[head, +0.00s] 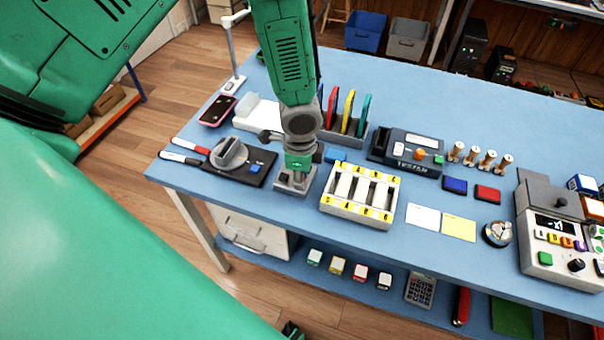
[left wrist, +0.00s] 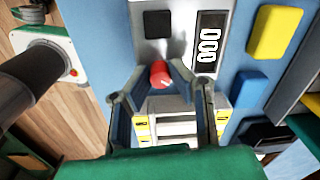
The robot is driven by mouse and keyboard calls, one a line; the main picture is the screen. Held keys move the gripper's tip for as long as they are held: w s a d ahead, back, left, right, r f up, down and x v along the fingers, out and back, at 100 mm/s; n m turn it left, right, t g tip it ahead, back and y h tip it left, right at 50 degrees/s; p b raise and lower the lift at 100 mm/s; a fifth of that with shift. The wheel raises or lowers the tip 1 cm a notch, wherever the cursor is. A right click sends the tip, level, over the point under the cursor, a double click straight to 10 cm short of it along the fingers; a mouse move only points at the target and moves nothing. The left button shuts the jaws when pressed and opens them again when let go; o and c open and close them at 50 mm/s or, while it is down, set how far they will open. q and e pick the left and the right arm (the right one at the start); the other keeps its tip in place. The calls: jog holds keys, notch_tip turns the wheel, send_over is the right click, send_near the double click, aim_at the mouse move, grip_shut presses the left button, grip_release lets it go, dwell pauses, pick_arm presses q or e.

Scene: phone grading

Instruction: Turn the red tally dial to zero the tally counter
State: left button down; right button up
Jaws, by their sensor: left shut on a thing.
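The red tally dial (left wrist: 160,74) sits between the fingertips of my left gripper (left wrist: 156,70) in the left wrist view, and the gripper is shut on it. The tally counter's dark window (left wrist: 207,43) beside it shows white digits that appear to read 000. In the head view my left gripper (head: 297,176) reaches down onto the small grey tally counter (head: 293,188) on the blue table. The gripper hides the dial there. My right gripper is not in view.
A sorting tray with yellow labels (head: 384,217) stands right of the counter. A black pad with a grey round fixture (head: 229,153) lies on its left. Coloured upright slabs in a rack (head: 347,112) stand behind. Bare blue tabletop (head: 300,222) lies in front.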

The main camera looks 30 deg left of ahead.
pick_arm(q)
jog(key=shift+w+a, duration=0.1)
jog(key=c, duration=1.7)
grip_release()
jog(key=shift+c, duration=0.2)
jog(key=shift+r, duration=0.55)
notch_tip(320, 180, up, 11)
jog(key=shift+s, duration=0.2)
jog(key=shift+f, duration=0.1)
jog(key=shift+f, duration=0.1)
